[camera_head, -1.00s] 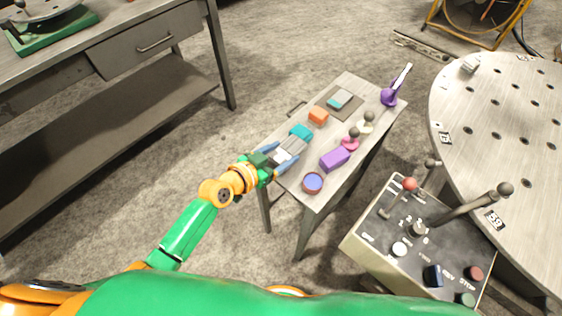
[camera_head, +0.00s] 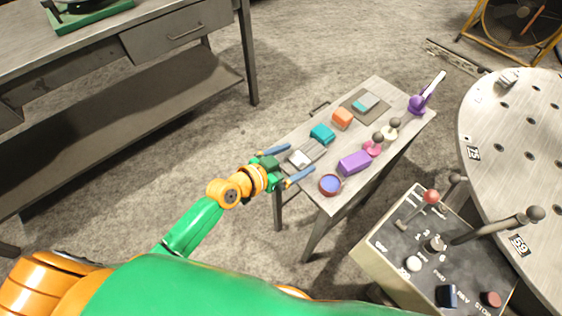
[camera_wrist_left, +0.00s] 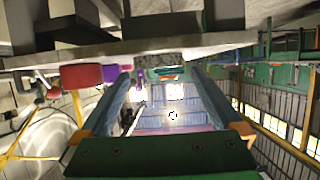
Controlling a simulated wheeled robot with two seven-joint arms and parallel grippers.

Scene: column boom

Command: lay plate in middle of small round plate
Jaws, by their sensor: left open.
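A flat grey plate with a whitish piece on it (camera_head: 301,158) lies at the near left end of the small metal table (camera_head: 335,205). My left gripper (camera_head: 301,160) is open, its blue fingers either side of the near end of this plate, with no grip seen. A round pot with a blue top and brownish rim (camera_head: 330,185) stands right of it. I cannot tell which item is the small round plate. In the left wrist view, the open blue fingers (camera_wrist_left: 161,80) frame a teal block (camera_wrist_left: 168,73), and the reddish pot (camera_wrist_left: 82,77) is at left. My right gripper is not in view.
Purple block (camera_head: 355,162), teal block (camera_head: 322,133), orange block (camera_head: 342,118), a dark mat (camera_head: 352,103) and knobbed pieces (camera_head: 373,147) crowd the table. A lever box (camera_head: 425,250) and large holed round table (camera_head: 530,130) stand right. A workbench (camera_head: 130,60) is behind left.

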